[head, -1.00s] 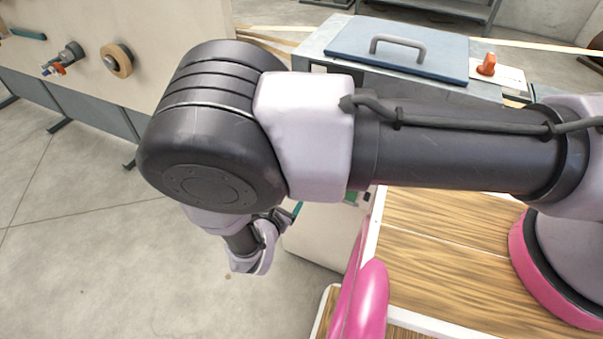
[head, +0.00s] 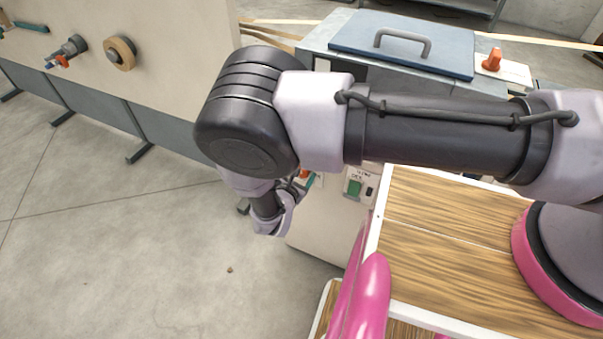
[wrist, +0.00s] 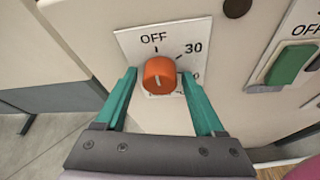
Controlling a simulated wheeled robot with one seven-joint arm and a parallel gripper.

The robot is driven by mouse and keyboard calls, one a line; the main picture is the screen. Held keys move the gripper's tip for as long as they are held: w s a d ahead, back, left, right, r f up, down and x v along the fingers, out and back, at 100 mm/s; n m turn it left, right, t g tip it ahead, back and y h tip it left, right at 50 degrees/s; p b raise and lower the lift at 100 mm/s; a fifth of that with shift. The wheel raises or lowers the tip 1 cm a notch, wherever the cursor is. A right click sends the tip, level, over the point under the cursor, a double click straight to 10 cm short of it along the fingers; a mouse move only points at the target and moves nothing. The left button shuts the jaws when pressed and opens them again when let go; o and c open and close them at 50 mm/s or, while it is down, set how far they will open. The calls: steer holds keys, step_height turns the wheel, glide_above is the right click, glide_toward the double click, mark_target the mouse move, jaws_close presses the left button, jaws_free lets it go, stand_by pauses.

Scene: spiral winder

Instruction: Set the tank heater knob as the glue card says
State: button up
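An orange knob (wrist: 159,76) sits on a white dial plate (wrist: 133,42) on a pale machine front. The plate reads OFF at the top and 30 at upper right. Another number at the right and print below the knob are partly hidden. A mark shows on the knob's face, but I cannot tell for sure which label it points at. My gripper (wrist: 159,75) is open, with one teal finger left of the knob and one right of it, apart from it as far as I can see. In the head view my arm mostly hides this spot. I cannot make out a glue card.
A green switch (wrist: 292,64) is right of the dial; it also shows in the head view (head: 354,188). Open floor (head: 130,250) lies at left.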

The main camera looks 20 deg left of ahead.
jaws_close()
steer(key=m+y, duration=0.1)
steer(key=m, duration=0.1)
steer(key=m+t+y, duration=0.1)
steer(key=m, duration=0.1)
steer(key=shift+d+f+y, duration=0.15)
steer(key=shift+d+y, duration=0.05)
steer(key=shift+y, duration=0.1)
steer(key=m+y, duration=0.1)
steer(key=m, duration=0.1)
steer(key=m+t+y, duration=0.1)
steer(key=m, duration=0.1)
steer(key=shift+d+f+m, duration=0.1)
steer(key=shift+f+m, duration=0.1)
steer(key=shift+m, duration=0.1)
stand_by(0.4)
steer(key=shift+o, duration=1.9)
jaws_free()
